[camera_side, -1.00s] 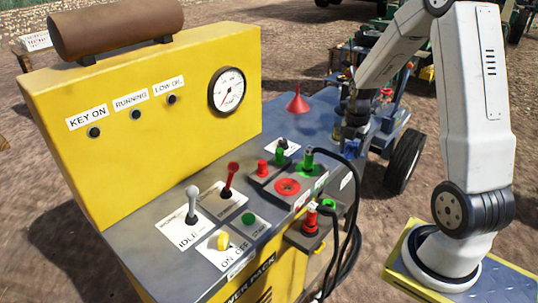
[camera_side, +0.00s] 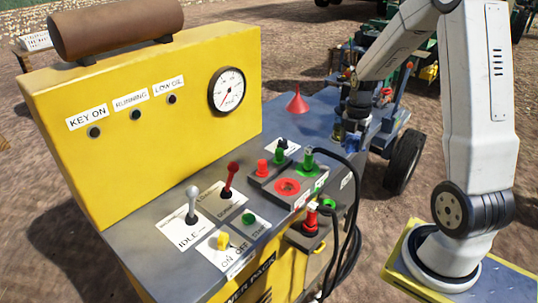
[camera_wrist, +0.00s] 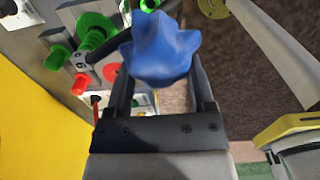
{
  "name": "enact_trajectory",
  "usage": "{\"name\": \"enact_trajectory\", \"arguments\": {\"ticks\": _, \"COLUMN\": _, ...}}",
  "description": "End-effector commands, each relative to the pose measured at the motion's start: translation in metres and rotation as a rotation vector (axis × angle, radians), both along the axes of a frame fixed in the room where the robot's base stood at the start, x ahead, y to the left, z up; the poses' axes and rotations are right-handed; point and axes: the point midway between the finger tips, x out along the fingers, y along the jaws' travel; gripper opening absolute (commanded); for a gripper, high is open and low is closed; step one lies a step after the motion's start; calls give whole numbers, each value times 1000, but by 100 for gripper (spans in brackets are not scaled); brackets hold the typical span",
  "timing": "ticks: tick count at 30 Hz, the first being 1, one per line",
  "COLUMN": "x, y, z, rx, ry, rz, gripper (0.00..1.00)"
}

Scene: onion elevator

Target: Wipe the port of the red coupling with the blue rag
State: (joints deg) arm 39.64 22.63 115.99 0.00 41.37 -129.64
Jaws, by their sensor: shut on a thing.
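My gripper (camera_side: 345,138) is shut on the blue rag (camera_wrist: 162,52), which is bunched between the two fingers in the wrist view. The red ringed port (camera_side: 287,187) sits in a dark block on the panel, left of and nearer the camera than my gripper. A red disc (camera_wrist: 111,72) beside the rag in the wrist view looks like this port. The rag appears apart from it.
A green coupling (camera_side: 308,160) with black hoses (camera_side: 350,185) stands beside the port. Red (camera_side: 262,167) and green (camera_side: 280,155) caps are close by. A red coupling (camera_side: 311,215) sits lower. A red funnel (camera_side: 298,102) stands behind. Levers (camera_side: 229,180) are to the left.

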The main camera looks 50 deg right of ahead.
Motion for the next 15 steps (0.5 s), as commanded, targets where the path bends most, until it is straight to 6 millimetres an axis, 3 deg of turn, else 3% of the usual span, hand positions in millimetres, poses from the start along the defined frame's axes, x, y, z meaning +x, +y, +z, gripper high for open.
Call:
{"name": "enact_trajectory", "arguments": {"ticks": 6, "x": 2, "y": 2, "z": 30, "rx": -2, "ry": -2, "rz": 2, "gripper": 23}}
{"name": "enact_trajectory", "arguments": {"ticks": 15, "x": 44, "y": 43, "z": 28, "rx": 0, "ry": 0, "rz": 7, "gripper": 23}}
